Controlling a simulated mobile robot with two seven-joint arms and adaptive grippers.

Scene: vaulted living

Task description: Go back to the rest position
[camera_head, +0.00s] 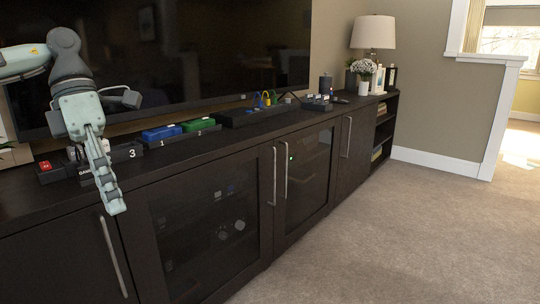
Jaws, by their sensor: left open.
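My left gripper (112,178) comes in from the upper left and hangs in front of the left part of the dark media cabinet (215,152). Its fingers point down past the cabinet's front edge. It is open and I see nothing held in it. My right gripper is not in this view.
A large TV screen (200,50) stands behind. Carpet (400,230) at right is clear.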

